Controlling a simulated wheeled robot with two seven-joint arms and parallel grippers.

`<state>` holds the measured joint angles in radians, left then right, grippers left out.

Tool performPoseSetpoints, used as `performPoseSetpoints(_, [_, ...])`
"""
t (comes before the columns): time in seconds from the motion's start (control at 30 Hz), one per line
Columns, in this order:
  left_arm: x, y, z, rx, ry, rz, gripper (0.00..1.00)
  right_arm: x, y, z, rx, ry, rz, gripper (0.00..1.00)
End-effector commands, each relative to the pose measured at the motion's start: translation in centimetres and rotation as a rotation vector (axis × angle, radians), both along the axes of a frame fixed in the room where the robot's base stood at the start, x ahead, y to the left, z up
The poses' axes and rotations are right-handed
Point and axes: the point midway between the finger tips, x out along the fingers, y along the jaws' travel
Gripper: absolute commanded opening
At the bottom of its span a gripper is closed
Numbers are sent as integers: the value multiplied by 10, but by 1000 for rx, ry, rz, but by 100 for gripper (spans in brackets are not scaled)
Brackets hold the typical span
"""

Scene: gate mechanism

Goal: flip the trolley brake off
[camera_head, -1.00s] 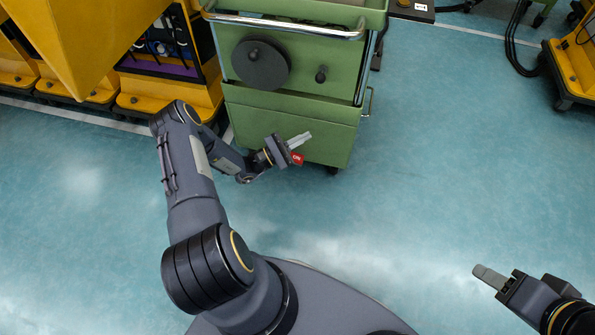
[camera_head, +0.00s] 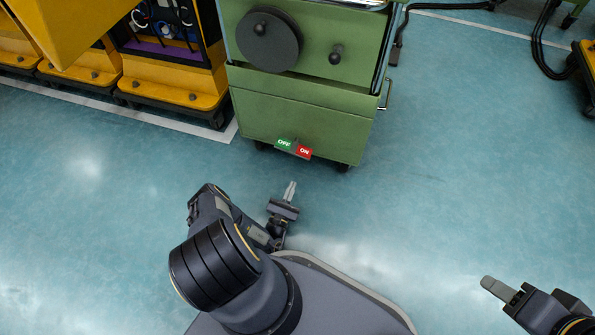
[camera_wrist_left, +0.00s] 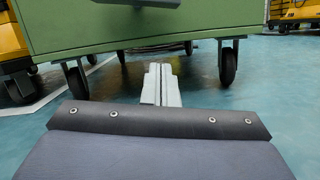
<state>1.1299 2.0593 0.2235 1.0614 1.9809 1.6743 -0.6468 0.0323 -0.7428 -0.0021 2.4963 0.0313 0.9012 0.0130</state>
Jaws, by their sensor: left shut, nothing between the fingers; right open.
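The green trolley (camera_head: 300,120) stands ahead of me. At its lower front edge is the brake, with a green OFF label (camera_head: 284,145) on the left and a red ON label (camera_head: 304,152) on the right. I cannot tell which side is pressed down. My left gripper (camera_head: 291,187) is shut and empty, over the floor in front of the brake and apart from it. In the left wrist view its fingers (camera_wrist_left: 159,82) point at the trolley's underside. My right gripper (camera_head: 497,288) is open, low at the right, far from the trolley.
The trolley front carries a dark round disc (camera_head: 269,40) and a small knob (camera_head: 336,54). Its wheels (camera_wrist_left: 228,66) show in the left wrist view. Yellow units (camera_head: 175,85) stand close on its left.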

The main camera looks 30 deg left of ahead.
Motion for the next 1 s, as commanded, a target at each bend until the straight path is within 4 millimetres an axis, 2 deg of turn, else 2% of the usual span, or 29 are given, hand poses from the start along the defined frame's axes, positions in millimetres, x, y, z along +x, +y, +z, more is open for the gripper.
performPoseSetpoints(0.13, [22, 4, 8, 3, -2, 0, 0, 0, 0, 4, 0, 0, 0, 46])
performPoseSetpoints(0.47, [90, 16, 20, 3, -4, -5, 0, 0, 0, -22, 0, 0, 0, 46])
performPoseSetpoints(0.5, [94, 16, 26, 1, -3, -4, 0, 0, 0, -21, 0, 1, 0, 46])
performPoseSetpoints(0.6, [92, 12, 44, -2, 0, -5, 0, 0, 0, -18, 0, 0, 0, 46])
performPoseSetpoints(0.73, [93, 10, 55, 0, -2, -3, 0, 0, 0, -21, 0, 0, 0, 46])
performPoseSetpoints(1.0, [92, 8, 62, 0, 0, -1, 0, 0, 0, -22, 0, 0, 0, 46])
